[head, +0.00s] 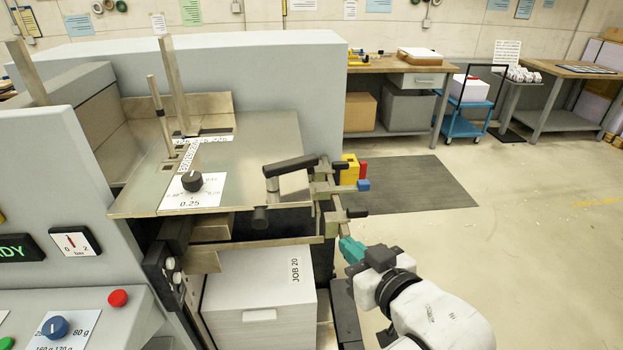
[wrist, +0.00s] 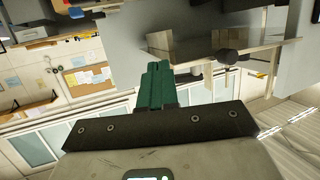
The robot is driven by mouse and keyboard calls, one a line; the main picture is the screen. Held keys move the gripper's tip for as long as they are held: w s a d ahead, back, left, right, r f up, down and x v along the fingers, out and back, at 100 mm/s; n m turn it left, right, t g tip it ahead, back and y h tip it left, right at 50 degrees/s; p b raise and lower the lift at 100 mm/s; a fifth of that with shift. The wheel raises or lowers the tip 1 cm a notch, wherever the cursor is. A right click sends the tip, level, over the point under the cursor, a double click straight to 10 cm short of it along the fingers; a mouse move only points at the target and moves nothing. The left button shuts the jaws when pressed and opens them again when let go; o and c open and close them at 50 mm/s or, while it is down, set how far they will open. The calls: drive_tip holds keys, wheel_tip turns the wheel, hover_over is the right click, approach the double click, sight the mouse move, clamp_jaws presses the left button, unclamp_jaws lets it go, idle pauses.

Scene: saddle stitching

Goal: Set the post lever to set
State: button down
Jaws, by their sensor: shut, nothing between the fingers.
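My gripper (head: 347,246) is at the right front corner of the machine, its teal fingers together and empty. The fingers also show shut in the wrist view (wrist: 154,85). Just above the fingertips in the head view is a small lever with a dark knob (head: 357,212) on a metal bracket (head: 338,214). A black-handled bar (head: 290,166) lies near the feed table's right edge. I cannot tell which of these is the post lever, and no "set" label is readable. In the wrist view a dark round knob (wrist: 228,57) is right of the fingertips, apart from them.
Yellow (head: 349,168), red and blue (head: 363,185) parts stick out beside the bracket. The metal feed table (head: 250,140) carries a dial (head: 192,181) marked 0.25 and upright posts. A paper stack (head: 260,295) labelled JOB 20 sits below. Floor to the right is clear.

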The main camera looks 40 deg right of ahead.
wheel_tip(320, 180, up, 7)
drive_tip(key=t, duration=0.3)
drive_tip(key=shift+w, duration=0.35)
drive_tip(key=shift+w+a+f+b, duration=0.1)
drive_tip(key=shift+b, duration=0.35)
drive_tip(key=b, duration=0.2)
approach(305, 166)
drive_tip(key=w, duration=0.5)
drive_tip(key=shift+w+d, duration=0.3)
drive_tip(key=shift+d, duration=0.1)
drive_tip(key=shift+w+d, duration=0.1)
drive_tip(key=shift+w, duration=0.5)
